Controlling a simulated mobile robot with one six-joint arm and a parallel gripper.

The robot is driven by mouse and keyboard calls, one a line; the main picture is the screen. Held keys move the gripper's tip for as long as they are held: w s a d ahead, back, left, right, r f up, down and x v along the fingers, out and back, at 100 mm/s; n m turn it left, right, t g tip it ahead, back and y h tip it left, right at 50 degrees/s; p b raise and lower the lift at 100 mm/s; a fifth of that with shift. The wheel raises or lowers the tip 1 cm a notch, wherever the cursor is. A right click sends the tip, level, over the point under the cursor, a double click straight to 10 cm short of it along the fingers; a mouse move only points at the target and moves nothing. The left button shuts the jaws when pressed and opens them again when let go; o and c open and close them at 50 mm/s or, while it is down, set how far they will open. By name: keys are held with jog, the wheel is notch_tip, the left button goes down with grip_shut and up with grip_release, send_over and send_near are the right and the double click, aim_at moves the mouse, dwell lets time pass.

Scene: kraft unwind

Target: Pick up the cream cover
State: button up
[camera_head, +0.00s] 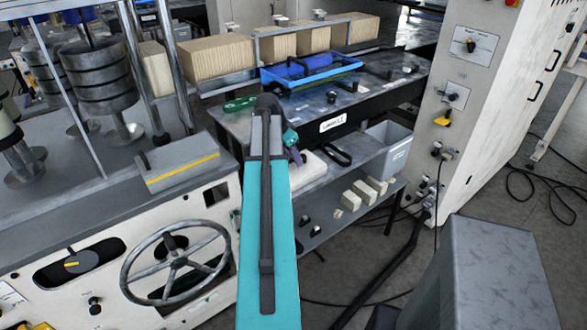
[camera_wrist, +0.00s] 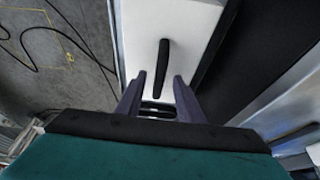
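A cream-white slab (camera_head: 308,171), which looks like the cream cover, lies on the lower shelf of the bench, partly hidden behind my arm in the head view. In the wrist view a pale flat surface (camera_wrist: 142,28) fills the top middle, with a dark bar-like handle (camera_wrist: 163,62) on it. My gripper (camera_wrist: 160,78) has its two dark fingers apart, one on each side of the handle's near end. In the head view my gripper (camera_head: 294,150) is over the slab's far edge, small and partly hidden. I cannot tell whether the fingers touch the handle.
The dark bench top (camera_head: 335,98) overhangs the shelf. It carries a blue tray (camera_head: 330,79) and a green-handled tool (camera_head: 240,104). A handwheel machine (camera_head: 110,240) stands left, a tall cabinet (camera_head: 462,110) right.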

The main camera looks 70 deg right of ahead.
jog(key=shift+x, duration=0.75)
jog(key=shift+c, duration=0.3)
grip_shut()
